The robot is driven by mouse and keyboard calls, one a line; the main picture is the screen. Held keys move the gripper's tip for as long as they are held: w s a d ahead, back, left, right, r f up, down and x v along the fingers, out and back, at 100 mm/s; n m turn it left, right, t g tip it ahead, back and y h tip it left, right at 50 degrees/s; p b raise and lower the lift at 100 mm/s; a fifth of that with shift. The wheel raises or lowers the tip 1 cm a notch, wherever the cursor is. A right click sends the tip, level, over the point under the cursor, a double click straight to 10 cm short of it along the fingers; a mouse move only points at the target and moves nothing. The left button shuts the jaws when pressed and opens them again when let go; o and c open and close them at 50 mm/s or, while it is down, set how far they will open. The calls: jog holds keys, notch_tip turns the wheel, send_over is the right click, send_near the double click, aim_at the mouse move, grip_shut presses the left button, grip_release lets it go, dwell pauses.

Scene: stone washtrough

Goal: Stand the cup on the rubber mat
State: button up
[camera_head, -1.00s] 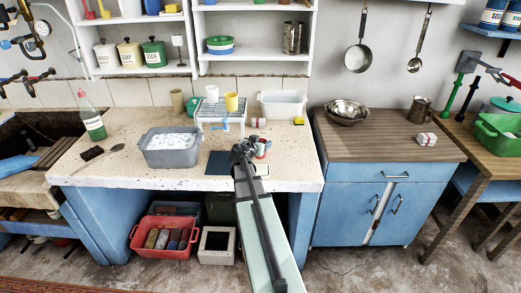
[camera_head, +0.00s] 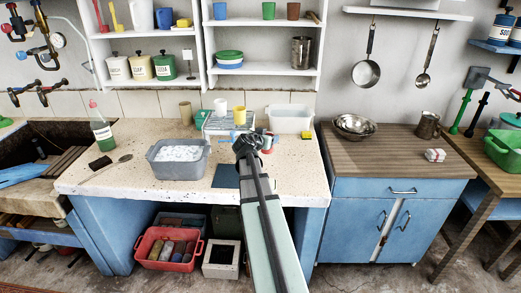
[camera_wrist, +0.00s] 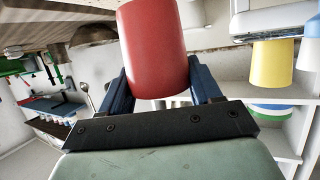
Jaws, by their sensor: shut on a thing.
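My gripper (camera_wrist: 158,88) is shut on a red cup (camera_wrist: 155,50), with a dark blue finger on each side of it. In the head view the gripper (camera_head: 262,143) is over the counter, seen from behind, and only a little red of the cup (camera_head: 268,144) shows past it. I cannot tell the cup's exact tilt or height above the counter. A flat dark blue mat (camera_head: 225,177) lies near the counter's front edge, left of my forearm, which may hide part of it. The cup is apart from the mat, beyond it and to its right.
A grey tub (camera_head: 178,168) of whitish contents stands left of the mat. Behind are a wire rack (camera_head: 215,124), a yellow cup (camera_head: 239,115), a white cup (camera_head: 220,107), a white bin (camera_head: 289,120) and a yellow block (camera_head: 306,136). Counter right of my arm is clear.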

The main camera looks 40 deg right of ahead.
jog(key=w+a+r+n+t+y, duration=0.1)
jog(key=w+a+n+t+y, duration=0.25)
jog(key=w+a, duration=0.7)
jog(key=shift+n+t+h, duration=0.25)
jog(key=shift+n+t, duration=0.2)
jog(key=shift+s+a+f, duration=0.15)
jog(key=shift+f, duration=2.35)
jog(key=shift+s+a+f, duration=0.1)
jog(key=shift+a+f, duration=0.05)
jog(key=shift+f, duration=2.3)
jog(key=shift+f, duration=0.1)
jog(key=o, duration=1.1)
jog(key=shift+s+a, duration=0.1)
jog(key=v, duration=1.1)
jog(key=shift+s+a+r, duration=0.2)
jog(key=shift+s+r, duration=0.05)
